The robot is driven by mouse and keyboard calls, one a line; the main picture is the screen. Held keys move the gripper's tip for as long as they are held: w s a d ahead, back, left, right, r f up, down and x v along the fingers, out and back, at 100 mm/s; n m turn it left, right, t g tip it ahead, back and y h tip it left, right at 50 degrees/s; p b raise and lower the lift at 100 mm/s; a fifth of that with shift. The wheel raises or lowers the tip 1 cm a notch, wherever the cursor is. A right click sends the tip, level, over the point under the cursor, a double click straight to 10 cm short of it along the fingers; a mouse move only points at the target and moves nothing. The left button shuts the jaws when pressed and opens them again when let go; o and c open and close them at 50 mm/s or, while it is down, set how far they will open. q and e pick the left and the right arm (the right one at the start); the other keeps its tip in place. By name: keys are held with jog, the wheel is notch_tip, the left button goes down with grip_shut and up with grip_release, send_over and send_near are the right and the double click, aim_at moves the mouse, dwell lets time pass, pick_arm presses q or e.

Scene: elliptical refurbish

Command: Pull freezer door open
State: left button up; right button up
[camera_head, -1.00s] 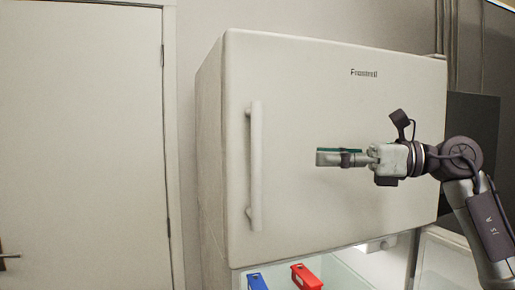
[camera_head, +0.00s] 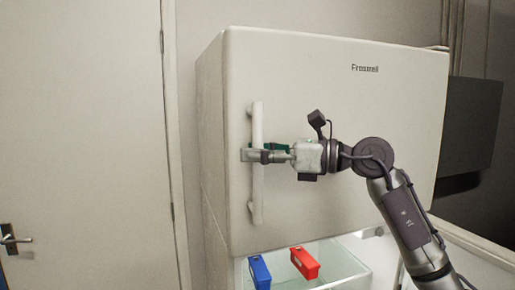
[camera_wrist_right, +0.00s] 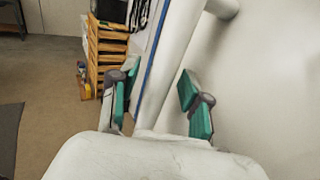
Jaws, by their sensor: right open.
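The white freezer door (camera_head: 350,120) is the upper door of the fridge and looks shut. Its long vertical white handle (camera_head: 257,195) is near the door's left edge. My right gripper (camera_head: 252,155) is at the middle of the handle, reaching in from the right. In the right wrist view the handle (camera_wrist_right: 168,75) runs between the two green-padded fingers (camera_wrist_right: 160,105). The fingers are apart, with a gap to the handle, so the gripper is open around it. The left gripper is not in view.
Below the freezer door, the lower compartment is open, with a blue box (camera_head: 259,272) and a red box (camera_head: 304,263). A white room door (camera_head: 80,120) with a lever handle (camera_head: 12,240) is at the left. The wrist view shows a wooden shelf (camera_wrist_right: 105,55) and bare floor.

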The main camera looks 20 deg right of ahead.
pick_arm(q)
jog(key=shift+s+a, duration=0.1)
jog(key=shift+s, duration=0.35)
pick_arm(e)
grip_shut()
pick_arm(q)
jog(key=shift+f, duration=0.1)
pick_arm(e)
jog(key=shift+s, duration=0.15)
